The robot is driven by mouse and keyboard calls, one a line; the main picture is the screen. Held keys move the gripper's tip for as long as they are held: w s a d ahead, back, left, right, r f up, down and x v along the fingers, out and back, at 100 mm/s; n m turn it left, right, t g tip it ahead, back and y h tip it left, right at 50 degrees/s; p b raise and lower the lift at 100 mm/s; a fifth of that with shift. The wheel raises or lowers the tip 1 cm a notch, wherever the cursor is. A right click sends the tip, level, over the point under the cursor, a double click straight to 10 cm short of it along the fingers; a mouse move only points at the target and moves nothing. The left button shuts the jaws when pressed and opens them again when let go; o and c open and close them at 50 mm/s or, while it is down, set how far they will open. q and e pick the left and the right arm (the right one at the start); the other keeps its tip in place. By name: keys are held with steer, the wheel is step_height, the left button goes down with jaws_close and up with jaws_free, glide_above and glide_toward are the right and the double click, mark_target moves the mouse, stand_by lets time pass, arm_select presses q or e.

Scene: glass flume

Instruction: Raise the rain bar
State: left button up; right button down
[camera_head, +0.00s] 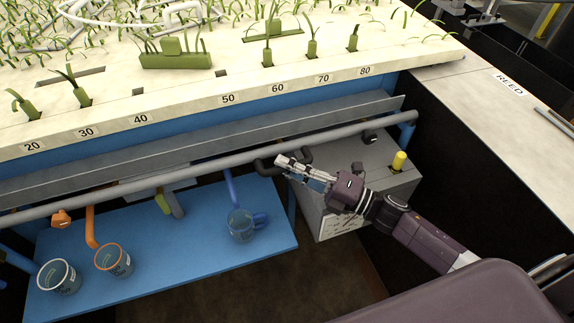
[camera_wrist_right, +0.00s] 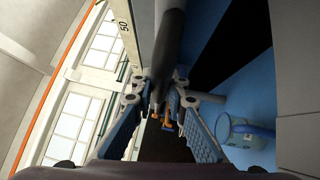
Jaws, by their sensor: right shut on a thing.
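A long grey bar (camera_head: 168,176) runs along the front of the flume, below the numbered edge. I take it for the rain bar. In the right wrist view the bar (camera_wrist_right: 173,42) runs down between the fingers of the right gripper (camera_wrist_right: 162,100). The fingers hide part of the handle. My left gripper is not in view.
A blue shelf (camera_head: 185,255) below the bar carries a white-rimmed cup (camera_head: 59,277), an orange cup (camera_head: 113,261) and a blue cup (camera_head: 241,226). A grey box (camera_head: 343,222) with a yellow knob (camera_head: 399,160) stands beneath my right gripper. The sand bed (camera_head: 110,95) holds green reeds.

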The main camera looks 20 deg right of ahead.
step_height(320, 180, up, 29)
steer(key=p, duration=1.9)
steer(key=shift+f, duration=0.1)
steer(key=c, duration=1.9)
jaws_free()
steer(key=v, duration=1.2)
